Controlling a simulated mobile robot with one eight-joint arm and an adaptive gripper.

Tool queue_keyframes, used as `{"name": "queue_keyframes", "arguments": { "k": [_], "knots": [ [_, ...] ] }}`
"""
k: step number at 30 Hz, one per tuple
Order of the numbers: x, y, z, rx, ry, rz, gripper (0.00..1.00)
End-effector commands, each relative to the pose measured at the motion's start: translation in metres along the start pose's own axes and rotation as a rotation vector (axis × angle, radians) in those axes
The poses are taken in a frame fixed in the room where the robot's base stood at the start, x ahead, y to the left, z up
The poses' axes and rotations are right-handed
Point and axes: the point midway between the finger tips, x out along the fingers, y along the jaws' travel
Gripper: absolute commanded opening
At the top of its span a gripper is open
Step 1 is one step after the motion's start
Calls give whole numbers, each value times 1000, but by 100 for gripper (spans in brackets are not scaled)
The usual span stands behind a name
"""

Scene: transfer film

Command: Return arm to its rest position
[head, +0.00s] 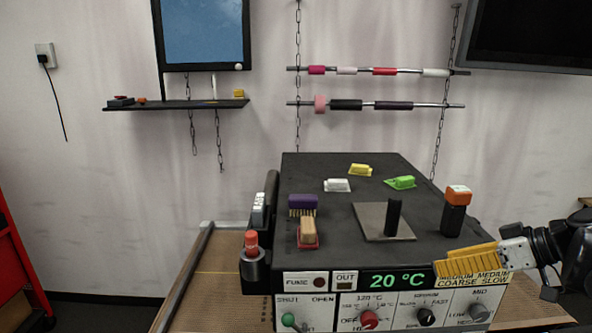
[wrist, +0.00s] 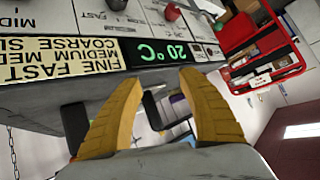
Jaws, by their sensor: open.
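My gripper (head: 440,267) is at the right in the head view, with its yellow ribbed fingers pointing left. It appears in front of the right front top edge of the dark machine (head: 352,172), over the text label. In the wrist view my gripper (wrist: 160,80) shows two yellow fingers spread apart with nothing between them. Behind them are the green 20 °C display (wrist: 163,53) and the text label (wrist: 60,62), both upside down. Whether the fingers touch the machine cannot be told.
An orange-topped black block (head: 457,205) stands close behind my gripper. A plate with a black post (head: 394,218), purple brush (head: 302,204) and small coloured blocks sit on the machine. Knobs (head: 370,319) line its front. A red cart (wrist: 262,55) shows in the wrist view.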

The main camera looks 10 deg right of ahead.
Motion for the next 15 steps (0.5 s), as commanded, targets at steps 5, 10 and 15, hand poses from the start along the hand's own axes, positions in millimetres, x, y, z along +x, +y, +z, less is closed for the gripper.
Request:
{"name": "queue_keyframes", "arguments": {
  "k": [5, 10, 15],
  "knots": [
    [68, -51, 29, 106, -161, 31, 47],
    [136, -116, 84, 193, -328, 161, 47],
    [178, -164, 144, 208, -367, 339, 47]
  ]
}}
